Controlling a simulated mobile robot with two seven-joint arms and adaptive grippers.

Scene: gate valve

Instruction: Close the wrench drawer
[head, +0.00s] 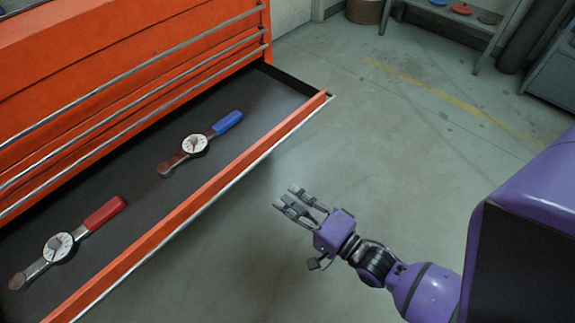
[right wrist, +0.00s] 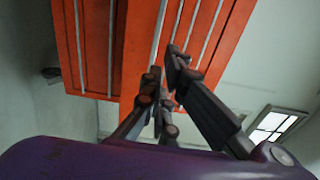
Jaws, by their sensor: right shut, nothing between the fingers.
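The wrench drawer (head: 205,196) of the orange tool cabinet stands pulled out in the head view. Its dark tray (head: 135,212) holds a torque wrench with a blue handle (head: 197,144) and one with a red handle (head: 62,243). My right gripper (head: 285,198) is shut and empty. It is apart from the drawer, out in front of the drawer's front panel, to its right in the picture. In the right wrist view the gripper's fingers (right wrist: 166,85) point up toward orange cabinet surfaces. My left gripper is not in view.
The orange cabinet (head: 120,60) has several more drawers with long metal handles above the open one. The grey floor (head: 400,140) in front is clear. A shelf (head: 450,17) with small coloured items and a brown bin (head: 364,10) stand far back.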

